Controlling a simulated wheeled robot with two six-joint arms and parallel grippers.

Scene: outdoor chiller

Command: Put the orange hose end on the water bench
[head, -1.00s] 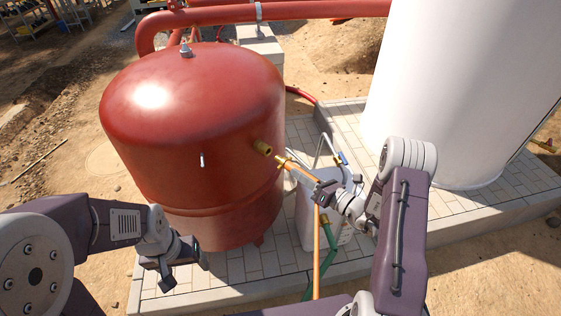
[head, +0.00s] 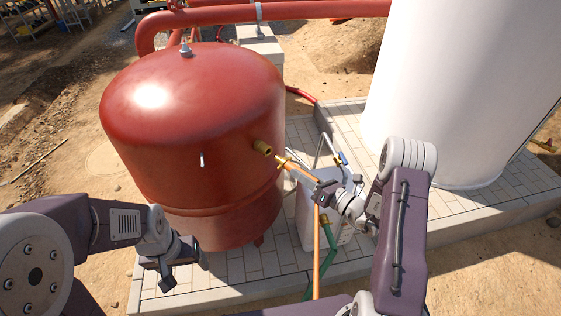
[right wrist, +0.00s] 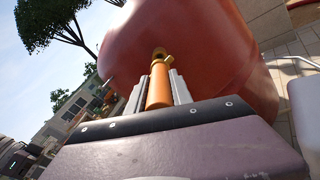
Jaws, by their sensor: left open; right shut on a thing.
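My right gripper (head: 322,190) is shut on the orange hose end (head: 297,171), just right of the red tank. In the right wrist view the orange hose end (right wrist: 158,88) lies between the two fingers (right wrist: 159,92). The orange hose hangs straight down below the gripper. My left gripper (head: 170,270) is open and empty, low in front of the tank. I cannot tell for certain which thing is the water bench.
The red tank (head: 195,130) stands on a paved slab (head: 232,270). A pale box-like unit (head: 305,215) stands behind and below my right gripper, with a green hose (head: 329,240) and a blue-handled tap nearby. A big white cylinder (head: 455,90) stands at the right.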

